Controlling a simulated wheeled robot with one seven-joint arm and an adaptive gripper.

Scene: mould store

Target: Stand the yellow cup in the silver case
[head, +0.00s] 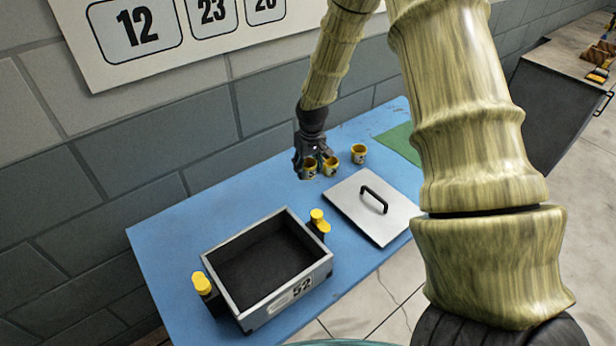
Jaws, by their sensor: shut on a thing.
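My gripper (310,168) is at the back of the blue table, pointing down. It is shut on the leftmost yellow cup (309,170), which is upright and partly covered by the fingers. I cannot tell whether this cup touches the table. A second yellow cup (331,170) stands close beside the right finger, and a third yellow cup (359,154) stands a little farther right. The silver case (318,275) is open at the front left of the table. It has a dark, empty-looking interior and the number 52 on its front.
The case's silver lid (350,200) with a black handle lies flat right of the case. Yellow-topped black latches (205,287) stick out at the case's sides. A green mat (398,142) lies at the right. The blue table (190,235) is clear behind the case.

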